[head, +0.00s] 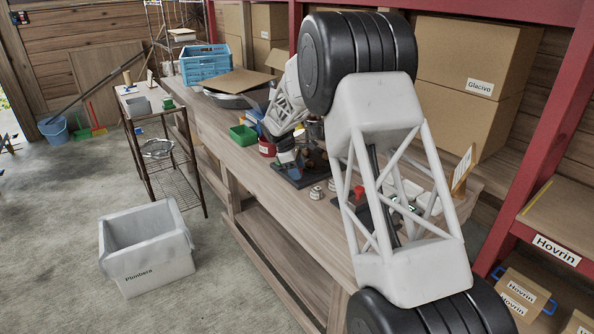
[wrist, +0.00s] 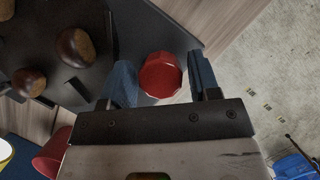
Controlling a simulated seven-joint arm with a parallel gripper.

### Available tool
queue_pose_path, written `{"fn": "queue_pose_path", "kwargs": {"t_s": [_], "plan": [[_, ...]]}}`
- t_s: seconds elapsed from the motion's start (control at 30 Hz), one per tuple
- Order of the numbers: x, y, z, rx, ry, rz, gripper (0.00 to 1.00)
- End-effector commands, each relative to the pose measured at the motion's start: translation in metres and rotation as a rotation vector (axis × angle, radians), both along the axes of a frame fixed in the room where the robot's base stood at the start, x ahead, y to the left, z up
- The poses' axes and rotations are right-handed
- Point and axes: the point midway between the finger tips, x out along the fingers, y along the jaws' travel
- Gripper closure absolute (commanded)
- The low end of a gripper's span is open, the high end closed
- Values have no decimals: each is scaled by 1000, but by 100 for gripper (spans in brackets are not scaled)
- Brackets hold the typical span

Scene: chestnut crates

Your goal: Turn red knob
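The red knob (wrist: 161,75) shows in the wrist view as a faceted red top at the edge of a dark board (wrist: 105,15). My gripper (wrist: 163,72) is open, with one blue finger on each side of the knob. The left finger is very close to the knob; whether it touches I cannot tell. A narrow gap shows on the right. In the head view my gripper (head: 290,168) points down over the dark board on the bench, and I cannot make out the knob between the fingers there.
Chestnuts (wrist: 75,47) sit on the board beside the left finger. A red container (head: 267,148) and a green bin (head: 243,135) stand behind my gripper. Small tins (head: 316,192) and a red button-like thing (head: 359,191) lie nearer. The bench's front edge is close; the floor lies beyond.

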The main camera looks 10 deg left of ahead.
Motion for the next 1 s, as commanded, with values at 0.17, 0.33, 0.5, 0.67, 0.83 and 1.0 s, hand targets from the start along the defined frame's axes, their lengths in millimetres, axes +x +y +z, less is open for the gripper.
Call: {"fn": "queue_pose_path", "kwargs": {"t_s": [0.17,0.33,0.5,0.67,0.83,1.0], "plan": [[0,0,0,0,0,0,72],[0,0,0,0,1,-1,80],[0,0,0,-1,1,-20,80],[0,0,0,-1,1,-69,80],[0,0,0,-1,1,-162,80],[0,0,-1,0,1,-293,80]]}}
